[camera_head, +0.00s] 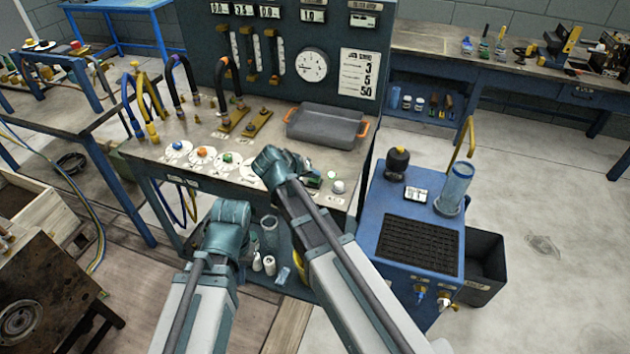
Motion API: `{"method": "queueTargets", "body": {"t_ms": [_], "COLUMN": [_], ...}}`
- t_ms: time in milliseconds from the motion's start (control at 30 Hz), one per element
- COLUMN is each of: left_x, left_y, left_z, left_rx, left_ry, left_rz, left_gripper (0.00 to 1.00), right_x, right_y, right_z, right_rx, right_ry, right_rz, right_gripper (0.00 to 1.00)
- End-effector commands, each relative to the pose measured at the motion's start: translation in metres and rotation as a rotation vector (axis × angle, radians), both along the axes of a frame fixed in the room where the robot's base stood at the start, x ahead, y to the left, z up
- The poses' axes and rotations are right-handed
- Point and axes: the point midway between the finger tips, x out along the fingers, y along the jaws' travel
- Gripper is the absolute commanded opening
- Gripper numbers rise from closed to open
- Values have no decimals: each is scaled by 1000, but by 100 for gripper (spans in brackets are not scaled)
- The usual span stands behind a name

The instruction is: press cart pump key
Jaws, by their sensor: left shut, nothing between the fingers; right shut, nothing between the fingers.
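The blue cart (372,215) stands at the right of the test bench. Its top carries a small white panel (415,194) with dark marks, too small to read. I cannot tell which mark is the pump key. My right gripper (268,160) is shut and empty, over the front of the bench top, left of the cart and apart from it. My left gripper (230,212) is shut and empty, lower and in front of the bench edge. The fingertips of both are mostly hidden behind their own bodies.
The bench holds coloured knobs (203,153), hoses and a grey tray (326,124). A black bin (487,265) stands right of the cart.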

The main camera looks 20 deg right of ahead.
Motion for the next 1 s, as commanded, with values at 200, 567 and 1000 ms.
{"method": "queueTargets", "body": {"t_ms": [200,567,1000], "left_x": [0,0,0], "left_y": [0,0,0], "left_z": [-2,9,16], "left_rx": [0,0,0], "left_ry": [0,0,0], "left_rz": [0,0,0], "left_gripper": [0,0,0], "right_x": [0,0,0], "right_y": [0,0,0], "right_z": [-2,9,16], "right_rx": [0,0,0], "right_ry": [0,0,0], "right_rz": [0,0,0], "right_gripper": [0,0,0]}}
